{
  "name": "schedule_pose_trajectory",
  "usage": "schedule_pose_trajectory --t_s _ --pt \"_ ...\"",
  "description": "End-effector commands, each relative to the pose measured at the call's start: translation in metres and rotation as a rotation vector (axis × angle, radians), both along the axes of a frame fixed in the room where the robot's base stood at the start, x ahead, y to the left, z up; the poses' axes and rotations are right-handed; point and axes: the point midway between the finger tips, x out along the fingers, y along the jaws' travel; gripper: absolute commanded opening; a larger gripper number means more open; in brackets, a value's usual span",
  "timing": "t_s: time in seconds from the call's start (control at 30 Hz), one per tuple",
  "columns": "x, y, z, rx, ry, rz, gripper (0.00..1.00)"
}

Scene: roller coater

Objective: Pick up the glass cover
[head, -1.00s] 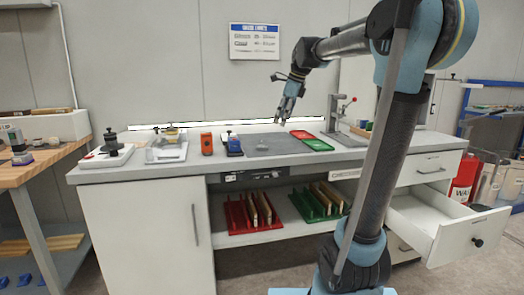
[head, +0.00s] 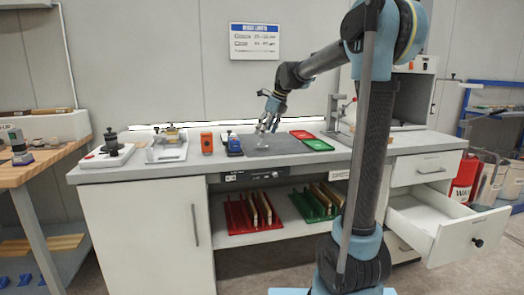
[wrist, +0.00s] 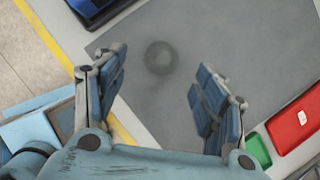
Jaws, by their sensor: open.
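In the wrist view a small, dark, see-through round piece (wrist: 161,57), which looks like the glass cover, lies on the grey mat (wrist: 240,40). My gripper (wrist: 158,75) is open, with its two blue fingers apart on the left and right. The round piece shows between and slightly beyond the fingertips, and nothing is held. In the head view my gripper (head: 265,128) hangs low over the grey mat (head: 285,147). The round piece is too small to make out clearly there.
A red tray (head: 301,134) and a green tray (head: 318,145) lie right of the mat. A blue device (head: 234,146) and an orange device (head: 206,143) stand left of it. A press stand (head: 335,120) is at the right. A drawer (head: 470,235) hangs open below.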

Motion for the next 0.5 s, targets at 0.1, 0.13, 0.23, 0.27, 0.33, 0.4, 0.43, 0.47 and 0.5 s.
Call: schedule_pose_trajectory --t_s 0.1,0.13,0.23,0.27,0.33,0.4,0.43,0.47,0.5 --pt "0.003 0.004 -0.012 0.000 0.000 0.001 0.65" --pt "0.003 0.005 -0.013 0.000 0.000 0.001 0.65" --pt "0.004 0.006 -0.017 0.000 0.000 0.000 0.65" --pt "0.005 0.006 -0.018 0.000 0.000 0.000 0.65" --pt "0.007 0.007 -0.024 0.000 0.000 0.000 0.65" --pt "0.010 0.010 -0.032 0.000 0.000 0.001 0.65" --pt "0.012 0.011 -0.036 0.000 0.000 0.001 0.65" --pt "0.013 0.012 -0.040 0.000 0.000 0.000 0.65" --pt "0.015 0.013 -0.045 0.000 0.000 0.000 0.65"
